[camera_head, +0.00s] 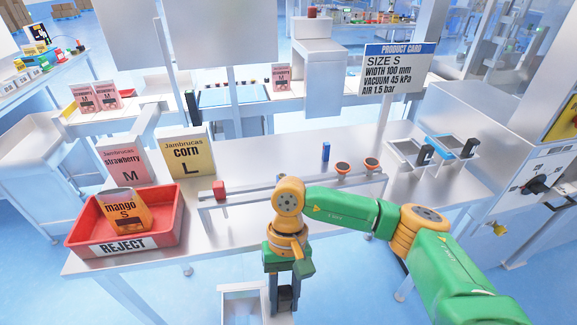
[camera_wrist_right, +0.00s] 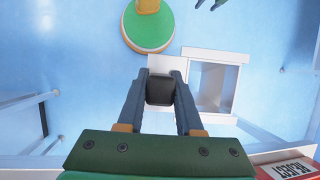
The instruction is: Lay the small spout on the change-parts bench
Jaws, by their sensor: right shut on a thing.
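My right gripper (camera_head: 285,300) hangs in front of the near edge of the steel bench (camera_head: 270,160), pointing down. In the right wrist view its fingers (camera_wrist_right: 161,88) are shut on a dark block with a pale plate beyond it. I take this for the small spout (camera_wrist_right: 160,98) by its black grip; most of it is hidden in the head view. Two other metal spouts with black grips, a grey one (camera_head: 404,148) and a blue-edged one (camera_head: 440,144), lie at the bench's right end. At the right wrist view's top edge, dark prongs may be my left gripper; their state is unclear.
A white open box (camera_head: 232,297) stands low beside my right gripper. A raised rail (camera_head: 255,189) carries a red block (camera_head: 219,190) and orange cups (camera_head: 342,167). The red REJECT tray (camera_head: 165,222) holds a mango pouch (camera_head: 125,211).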

